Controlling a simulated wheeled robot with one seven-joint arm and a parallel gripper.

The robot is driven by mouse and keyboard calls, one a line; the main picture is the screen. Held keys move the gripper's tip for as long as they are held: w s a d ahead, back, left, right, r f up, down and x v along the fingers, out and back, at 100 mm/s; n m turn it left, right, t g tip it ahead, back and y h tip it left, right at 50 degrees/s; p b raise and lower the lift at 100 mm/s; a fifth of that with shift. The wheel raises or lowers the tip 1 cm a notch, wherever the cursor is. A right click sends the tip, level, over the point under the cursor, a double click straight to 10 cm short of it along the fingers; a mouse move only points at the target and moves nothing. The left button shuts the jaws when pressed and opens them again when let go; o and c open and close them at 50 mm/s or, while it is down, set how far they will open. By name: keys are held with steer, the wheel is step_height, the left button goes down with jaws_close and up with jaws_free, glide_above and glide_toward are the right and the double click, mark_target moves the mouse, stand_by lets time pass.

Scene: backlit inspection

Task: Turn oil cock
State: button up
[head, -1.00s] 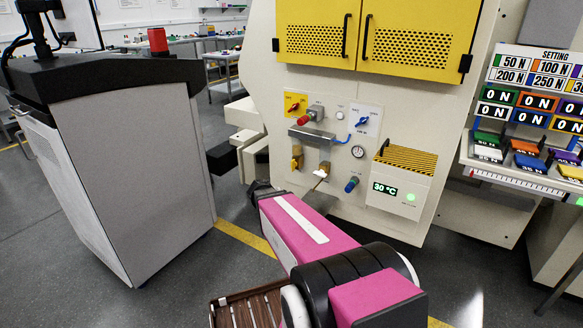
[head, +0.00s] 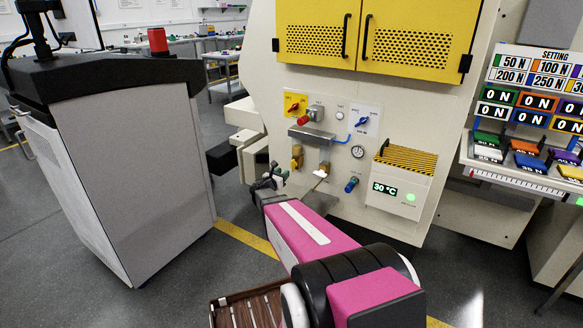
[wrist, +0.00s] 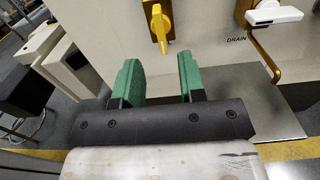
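A yellow cock handle (head: 296,161) hangs from a brass fitting on the front of the cream machine. It shows at the top of the wrist view (wrist: 160,28), pointing downward. I cannot read a label naming it as the oil cock. To its right is a brass drain valve (wrist: 262,45) with a white lever (wrist: 276,15), above the word DRAIN. My gripper (wrist: 160,78) has two green fingers spread apart with nothing between them. In the wrist view the yellow handle lies beyond the gap, apart from the fingers. In the head view my gripper (head: 272,180) is below and left of the yellow handle.
Around the cocks are a red knob (head: 303,121), a blue handle (head: 362,122), a gauge (head: 357,152) and a lower blue knob (head: 351,185). A 30 °C display box (head: 398,196) juts out at right. A grey cabinet (head: 130,170) stands left, with floor between.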

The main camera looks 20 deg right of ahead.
mark_target(292, 166)
steer(key=x, duration=0.8)
steer(key=shift+w+d, duration=0.15)
steer(key=shift+d, duration=0.05)
jaws_close()
